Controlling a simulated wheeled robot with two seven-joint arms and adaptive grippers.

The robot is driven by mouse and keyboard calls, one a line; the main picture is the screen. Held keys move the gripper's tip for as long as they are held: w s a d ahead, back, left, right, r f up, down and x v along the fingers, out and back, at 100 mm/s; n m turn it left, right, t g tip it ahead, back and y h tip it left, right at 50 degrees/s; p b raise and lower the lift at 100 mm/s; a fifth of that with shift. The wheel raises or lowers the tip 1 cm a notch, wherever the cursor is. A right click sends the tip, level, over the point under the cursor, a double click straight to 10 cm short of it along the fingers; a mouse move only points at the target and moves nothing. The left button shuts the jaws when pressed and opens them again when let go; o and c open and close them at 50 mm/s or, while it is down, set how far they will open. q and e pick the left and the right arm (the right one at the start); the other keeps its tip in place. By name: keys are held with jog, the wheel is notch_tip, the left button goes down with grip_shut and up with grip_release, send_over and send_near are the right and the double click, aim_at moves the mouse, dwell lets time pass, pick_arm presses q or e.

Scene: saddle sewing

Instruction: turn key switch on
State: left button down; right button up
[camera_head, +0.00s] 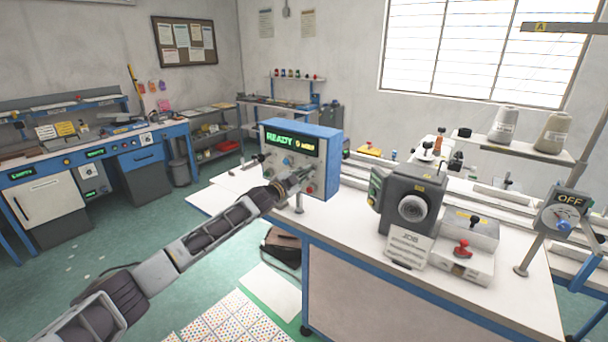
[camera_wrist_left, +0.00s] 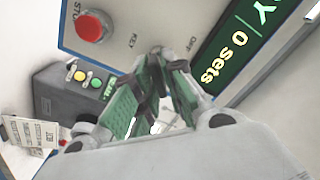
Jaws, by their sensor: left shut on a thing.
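The blue control box (camera_head: 330,147) stands at the left end of the white bench, its light front panel facing me. Its green display (camera_head: 291,141) reads READY. My left gripper (camera_head: 297,180) is at the lower part of this panel. In the left wrist view, the gripper (camera_wrist_left: 163,58) has its green-padded fingers closed together at the tips, against the panel between the printed words KEY and OFF. It is shut on the key switch there, which the fingertips hide. The red stop button (camera_wrist_left: 92,27) is beside the fingers. My right gripper is not in view.
A grey machine head (camera_head: 411,205) with a JOB card stands on the white bench (camera_head: 335,222) to the right. Farther right are a dial sign (camera_head: 565,214) reading OFF and thread cones (camera_head: 503,126). A dark bag (camera_head: 281,245) lies on the floor below.

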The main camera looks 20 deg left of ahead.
pick_arm(q)
jog(key=shift+f, duration=0.1)
jog(key=c, duration=1.6)
grip_release()
jog(key=shift+s, duration=0.1)
jog(key=shift+s+a, duration=0.1)
jog(key=v, duration=1.1)
jog(key=shift+s, duration=0.3)
jog(key=shift+a, duration=0.1)
